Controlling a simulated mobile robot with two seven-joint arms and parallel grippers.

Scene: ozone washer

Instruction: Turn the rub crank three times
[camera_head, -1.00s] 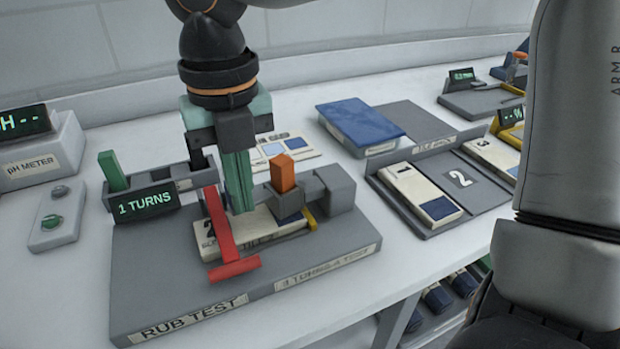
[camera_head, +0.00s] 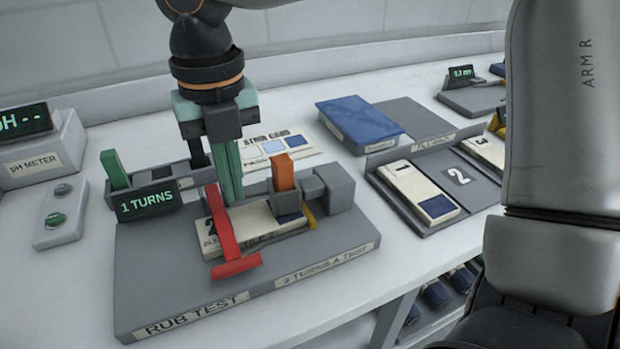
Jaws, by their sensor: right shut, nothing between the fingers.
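The rub test machine (camera_head: 162,268) is a grey base with a display (camera_head: 148,200) reading "1 TURNS". A red T-shaped lever (camera_head: 228,232) slants across its front, over a cream tile with a "2". An orange upright block (camera_head: 284,172) stands on grey fittings to the right, and a green upright handle (camera_head: 114,168) at the left. I cannot tell for sure which part is the crank. My right gripper (camera_head: 230,200) points down, shut and empty, just behind the red lever. Whether its tips touch anything cannot be told. My left gripper is not in view.
A pH meter (camera_head: 42,160) and a grey button box (camera_head: 62,214) stand at the left. A blue box (camera_head: 358,122) and a tray with numbered slots (camera_head: 432,226) are to the right. My right arm covers the right side.

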